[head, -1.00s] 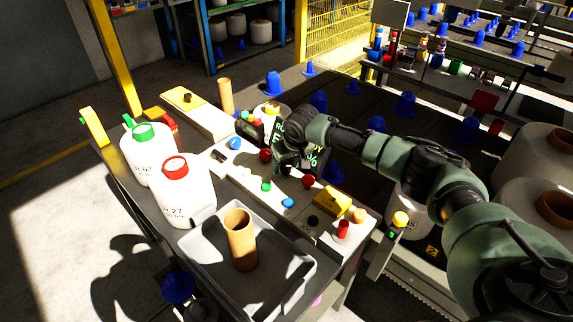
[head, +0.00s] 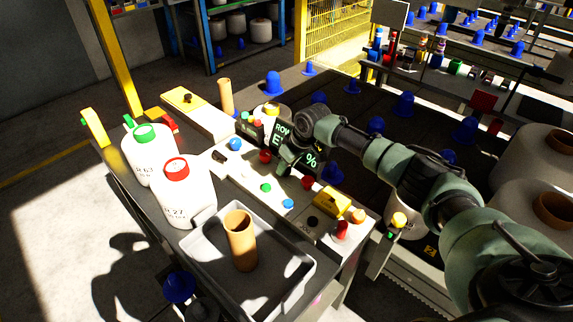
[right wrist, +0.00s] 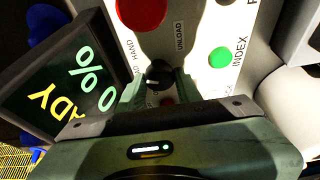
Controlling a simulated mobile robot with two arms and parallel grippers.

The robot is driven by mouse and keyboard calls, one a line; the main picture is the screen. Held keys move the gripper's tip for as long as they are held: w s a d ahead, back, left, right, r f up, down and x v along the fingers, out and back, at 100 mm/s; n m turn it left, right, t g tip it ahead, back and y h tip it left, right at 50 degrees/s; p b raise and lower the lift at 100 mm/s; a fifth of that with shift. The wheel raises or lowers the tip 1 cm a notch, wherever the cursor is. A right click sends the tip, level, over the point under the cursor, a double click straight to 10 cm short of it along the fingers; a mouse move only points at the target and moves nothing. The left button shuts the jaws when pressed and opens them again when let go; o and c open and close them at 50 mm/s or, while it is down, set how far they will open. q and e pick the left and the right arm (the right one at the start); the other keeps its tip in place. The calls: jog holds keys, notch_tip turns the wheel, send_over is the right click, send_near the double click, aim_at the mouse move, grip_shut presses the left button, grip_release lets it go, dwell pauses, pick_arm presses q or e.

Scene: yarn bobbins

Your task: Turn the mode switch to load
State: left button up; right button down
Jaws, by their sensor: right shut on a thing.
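The mode switch is a small black knob (right wrist: 157,74) on the white control panel (right wrist: 195,85), with the labels HAND and UNLOAD printed around it. My right gripper (right wrist: 158,86) has its two green fingers on either side of the knob, shut on it. In the head view the right gripper (head: 287,165) reaches down to the panel and hides the knob. Which label the knob points to cannot be made out clearly. My left gripper is not in view.
A dark screen (right wrist: 75,80) reading 0% stands close to the gripper. A red button (right wrist: 141,12) and a green INDEX button (right wrist: 220,57) are near the knob. Two white containers (head: 184,195) and a grey tray (head: 292,292) holding a brown tube are at the front left.

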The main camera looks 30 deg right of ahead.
jog(key=n+y+b, duration=0.1)
jog(key=n, duration=0.2)
jog(key=shift+f, duration=0.1)
jog(key=shift+d+n+g+y+b, duration=0.1)
jog(key=shift+n+g+y+b, duration=0.25)
jog(key=shift+n+b, duration=0.35)
jog(key=c, duration=1)
grip_release()
jog(key=v, duration=0.8)
jog(key=shift+w, duration=0.15)
